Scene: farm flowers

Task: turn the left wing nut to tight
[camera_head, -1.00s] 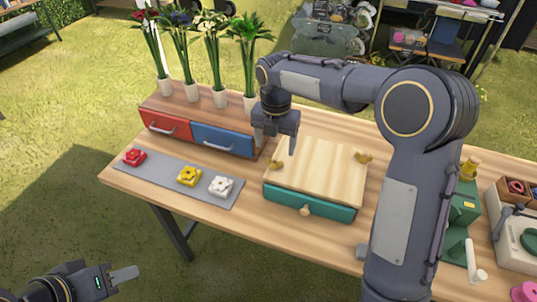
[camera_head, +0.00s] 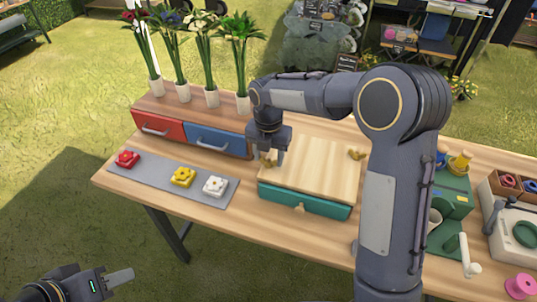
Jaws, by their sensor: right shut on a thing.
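The flower press is a teal box with a pale wooden top (camera_head: 320,172) on the table. The left wing nut (camera_head: 267,160), small and brass, sits at the top's left side, partly hidden by my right gripper. The right wing nut (camera_head: 356,154) stands at the top's right side in plain view. My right gripper (camera_head: 269,158) points down and is shut on the left wing nut. My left gripper (camera_head: 122,278) is low at the left, away from the table; its finger gap cannot be made out.
A grey mat (camera_head: 150,178) holds red, yellow and white flower blocks. A drawer box with a red drawer (camera_head: 158,126) and a blue drawer (camera_head: 218,142) stands behind, with potted flowers on it. A green machine (camera_head: 452,195) and a pink spool (camera_head: 521,286) are at the right.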

